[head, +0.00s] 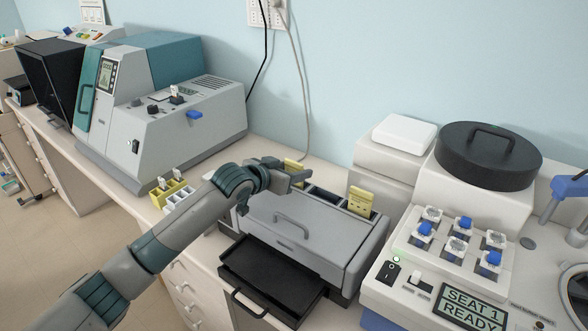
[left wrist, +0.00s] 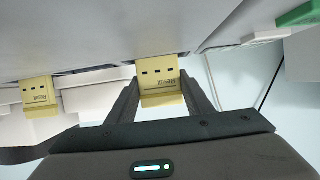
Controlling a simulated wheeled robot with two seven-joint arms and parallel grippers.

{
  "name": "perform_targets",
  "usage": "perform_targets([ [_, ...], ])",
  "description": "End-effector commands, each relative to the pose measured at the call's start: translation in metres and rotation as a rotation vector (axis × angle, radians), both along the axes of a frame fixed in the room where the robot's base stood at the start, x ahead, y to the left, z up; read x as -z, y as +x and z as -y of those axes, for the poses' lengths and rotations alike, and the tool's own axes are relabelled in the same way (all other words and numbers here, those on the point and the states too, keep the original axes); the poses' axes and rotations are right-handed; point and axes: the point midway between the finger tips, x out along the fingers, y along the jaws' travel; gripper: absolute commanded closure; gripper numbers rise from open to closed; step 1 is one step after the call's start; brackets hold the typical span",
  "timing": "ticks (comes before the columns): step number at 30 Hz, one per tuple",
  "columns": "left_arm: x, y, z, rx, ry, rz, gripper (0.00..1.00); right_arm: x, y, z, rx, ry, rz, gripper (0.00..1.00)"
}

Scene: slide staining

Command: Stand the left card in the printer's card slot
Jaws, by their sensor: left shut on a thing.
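The left yellow card (head: 292,165) shows only in part in the head view, behind my left gripper (head: 298,178) at the back of the grey printer (head: 300,232). In the left wrist view the same card (left wrist: 159,77) is between the two fingers of my left gripper (left wrist: 160,92), which is shut on it. Its far edge meets the grey surface; I cannot tell whether it is seated in a slot. Another yellow card (head: 361,201) stands upright at the printer's back right, and it also shows in the left wrist view (left wrist: 39,95). My right gripper is out of view.
A black tray (head: 262,272) sticks out from the printer's front. A white device with several blue and white caps and a display (head: 474,305) stands close on the right. A teal and grey machine (head: 165,120) stands on the left, with a small yellow rack (head: 170,192) near it.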

Motion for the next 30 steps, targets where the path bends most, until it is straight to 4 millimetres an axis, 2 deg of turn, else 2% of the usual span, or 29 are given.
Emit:
perform_targets([
  [5,0.003,0.000,0.000,0.000,0.000,0.000,0.75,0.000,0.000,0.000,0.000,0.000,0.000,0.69],
  [6,0.003,0.000,0.000,0.000,0.000,0.000,0.51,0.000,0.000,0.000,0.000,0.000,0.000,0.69],
  [8,0.003,0.000,0.000,0.000,0.000,0.000,0.37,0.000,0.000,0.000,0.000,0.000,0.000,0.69],
  [9,0.003,0.000,0.000,0.000,0.000,0.000,0.35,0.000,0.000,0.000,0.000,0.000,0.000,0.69],
  [21,-0.002,0.000,0.000,0.000,0.000,0.001,0.35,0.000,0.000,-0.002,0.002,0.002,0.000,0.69],
  [30,-0.009,-0.020,-0.015,0.000,0.000,0.001,0.35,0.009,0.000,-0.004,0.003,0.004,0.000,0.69],
])
